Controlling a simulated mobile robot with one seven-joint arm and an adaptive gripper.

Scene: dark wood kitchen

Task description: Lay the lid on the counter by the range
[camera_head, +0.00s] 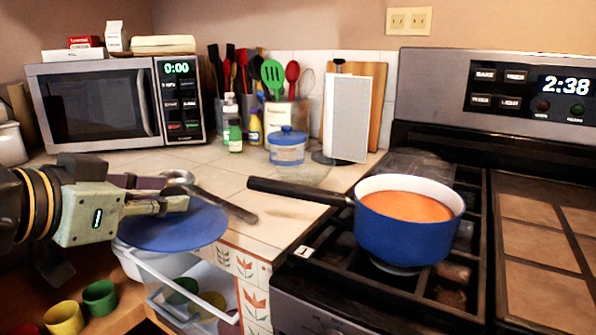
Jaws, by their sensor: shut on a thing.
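My gripper (180,203) reaches in from the left edge and is shut on the blue lid (168,232). The lid is a flat blue disc held near the front edge of the counter, above the open lower shelves. The fingers hide part of its top. The tiled counter (285,218) lies behind and to the right of the lid, beside the range (330,290). A blue pot (405,235) with orange contents sits on the range's front burner, its dark handle pointing left over the counter.
A microwave (105,103), utensils, bottles and a blue-lidded jar (287,148) stand at the back. Bare tiles lie in front of them. Coloured cups (100,297) stand below the counter.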

